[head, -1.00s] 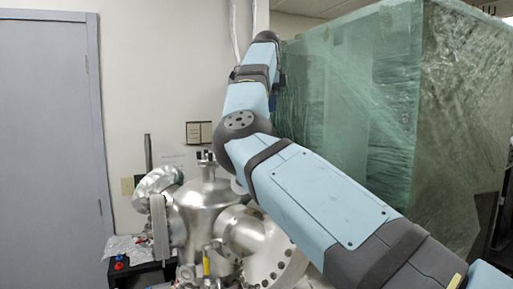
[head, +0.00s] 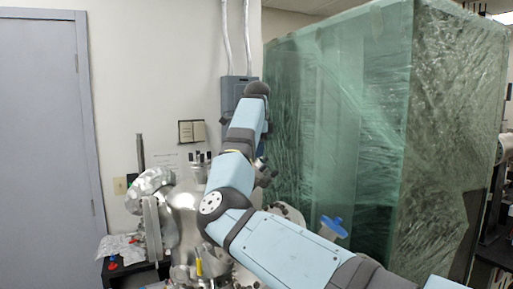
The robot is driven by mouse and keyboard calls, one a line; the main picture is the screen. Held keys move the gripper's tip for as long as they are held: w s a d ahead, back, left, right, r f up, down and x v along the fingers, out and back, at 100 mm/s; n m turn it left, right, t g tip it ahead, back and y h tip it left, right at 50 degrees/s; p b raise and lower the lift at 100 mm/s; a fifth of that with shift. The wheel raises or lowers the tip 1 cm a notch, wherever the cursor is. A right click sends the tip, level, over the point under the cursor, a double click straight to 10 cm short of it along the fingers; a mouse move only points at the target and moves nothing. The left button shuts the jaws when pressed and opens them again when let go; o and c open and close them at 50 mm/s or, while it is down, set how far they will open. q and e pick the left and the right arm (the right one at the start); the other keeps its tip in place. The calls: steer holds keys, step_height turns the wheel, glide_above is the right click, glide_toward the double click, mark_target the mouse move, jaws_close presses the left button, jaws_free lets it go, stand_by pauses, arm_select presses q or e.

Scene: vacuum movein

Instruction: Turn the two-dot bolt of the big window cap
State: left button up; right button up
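The silvery vacuum chamber (head: 183,222) stands at lower centre, partly behind my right arm. A round flange with dark bolt holes (head: 287,213) shows just past the arm; I cannot tell whether it is the big window cap. The two-dot bolt cannot be made out. My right arm comes in from the lower right and bends up in front of the chamber. A dark part of my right gripper (head: 263,172) shows behind the raised link, near the flange; its fingers are too small and covered to read. My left gripper is out of view.
A tall glass-like green block wrapped in film (head: 340,120) fills the right side. A blue handle-like piece (head: 333,227) shows beyond the arm. A dark bench (head: 135,275) with foil and a red knob is at lower left. A grey door (head: 40,150) stands at far left.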

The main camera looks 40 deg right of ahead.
steer(key=shift+f, duration=0.2)
steer(key=shift+c, duration=0.2)
jaws_close()
